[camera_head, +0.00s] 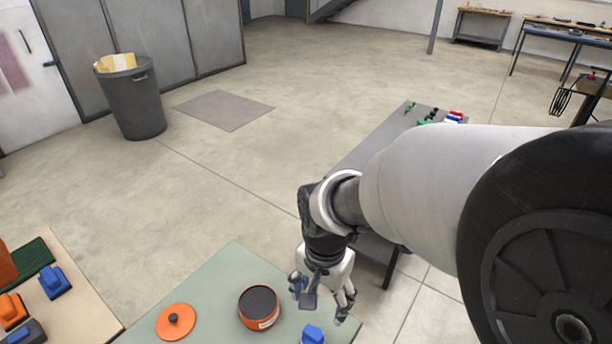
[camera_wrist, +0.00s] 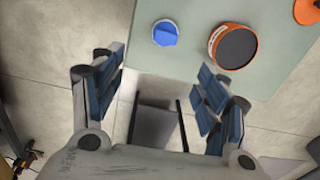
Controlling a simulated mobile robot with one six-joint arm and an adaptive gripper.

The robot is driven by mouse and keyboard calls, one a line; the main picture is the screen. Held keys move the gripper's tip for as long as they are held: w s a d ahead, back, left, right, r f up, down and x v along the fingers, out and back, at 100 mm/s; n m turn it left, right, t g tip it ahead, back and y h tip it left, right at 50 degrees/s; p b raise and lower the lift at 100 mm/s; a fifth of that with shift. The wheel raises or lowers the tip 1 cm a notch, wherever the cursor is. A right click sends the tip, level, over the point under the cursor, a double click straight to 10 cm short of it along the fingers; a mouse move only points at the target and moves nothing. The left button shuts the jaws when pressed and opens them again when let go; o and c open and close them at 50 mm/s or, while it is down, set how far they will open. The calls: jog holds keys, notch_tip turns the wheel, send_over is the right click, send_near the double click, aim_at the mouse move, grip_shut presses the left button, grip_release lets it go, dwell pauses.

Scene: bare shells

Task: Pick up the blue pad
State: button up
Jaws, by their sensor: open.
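A small blue object (camera_head: 312,335) sits on the pale green table top, partly cut off by the bottom edge of the head view. In the wrist view it shows whole, as a blue block with a rounded outline (camera_wrist: 165,33), beyond my fingertips. A second blue piece (camera_head: 54,281) lies on the tan table at the left. I cannot tell which one is the blue pad. My gripper (camera_head: 322,297) is open and empty, above the right edge of the green table. Its spread fingers also show in the wrist view (camera_wrist: 158,92), apart from the blue block.
An orange pot with a dark inside (camera_head: 259,306) stands close beside the blue block, with its orange lid (camera_head: 176,322) farther left. Orange pieces (camera_head: 12,310) lie on the tan table. A grey table (camera_head: 375,150) with small coloured items stands behind my arm. Open floor lies beyond.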

jog(key=b, duration=0.5)
send_over(312, 334)
jog(key=shift+m, duration=0.3)
jog(key=f, duration=1.3)
jog(key=shift+s+d+f, duration=0.15)
jog(key=shift+s, duration=0.25)
jog(key=shift+w+a+f+b, duration=0.15)
jog(key=shift+f+b, duration=0.45)
jog(key=shift+f, duration=0.9)
jog(key=shift+w+a+f+b, duration=0.15)
jog(key=shift+f+b, duration=0.4)
jog(key=shift+f, duration=0.95)
jog(key=shift+d+r, duration=0.1)
jog(key=c, duration=1.1)
jog(key=shift+r, duration=0.1)
jog(key=shift+c, duration=0.2)
notch_tip(312, 334, up, 20)
jog(key=p, duration=0.7)
